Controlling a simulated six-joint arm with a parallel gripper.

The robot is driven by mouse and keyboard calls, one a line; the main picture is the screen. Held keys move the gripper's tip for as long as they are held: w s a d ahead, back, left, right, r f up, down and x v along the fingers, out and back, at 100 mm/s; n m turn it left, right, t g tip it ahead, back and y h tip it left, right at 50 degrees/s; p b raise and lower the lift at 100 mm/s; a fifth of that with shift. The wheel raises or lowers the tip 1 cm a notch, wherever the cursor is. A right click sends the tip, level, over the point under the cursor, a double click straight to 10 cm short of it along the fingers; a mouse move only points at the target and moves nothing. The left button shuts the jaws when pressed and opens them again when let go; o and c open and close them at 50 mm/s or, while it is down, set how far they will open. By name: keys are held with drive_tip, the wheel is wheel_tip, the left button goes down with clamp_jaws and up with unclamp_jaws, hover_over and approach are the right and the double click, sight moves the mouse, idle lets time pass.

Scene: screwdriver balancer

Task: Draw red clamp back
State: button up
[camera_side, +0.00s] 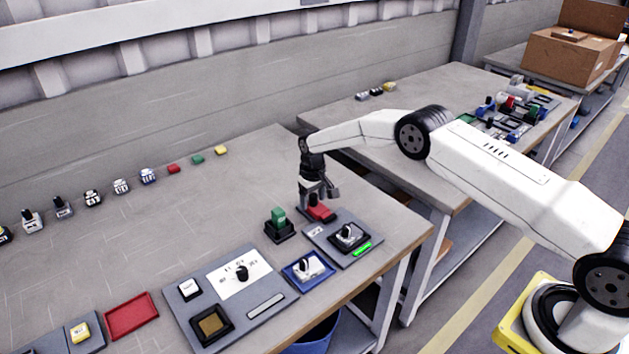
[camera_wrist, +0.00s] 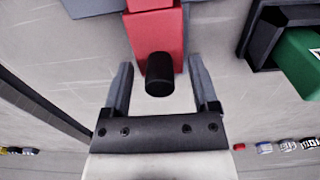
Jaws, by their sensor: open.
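The red clamp (camera_side: 321,211) sits at the back edge of a grey fixture plate (camera_side: 358,258) near the right of the table. In the wrist view it is a red block (camera_wrist: 155,42) with a black round knob (camera_wrist: 159,74) at its near end. My gripper (camera_side: 318,196) is right above the clamp in the side view. In the wrist view my gripper (camera_wrist: 160,80) is open, with one finger on each side of the knob and a gap on both sides. Whether the fingers reach down to knob height is hard to tell.
A green block in a black holder (camera_side: 279,226) stands close left of the clamp; it also shows in the wrist view (camera_wrist: 292,55). A blue tray with a switch (camera_side: 307,268) and a grey control panel (camera_side: 225,295) lie in front. The table behind the clamp is clear.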

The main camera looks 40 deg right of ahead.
drive_tip(key=shift+r, duration=0.15)
drive_tip(key=shift+r, duration=3.35)
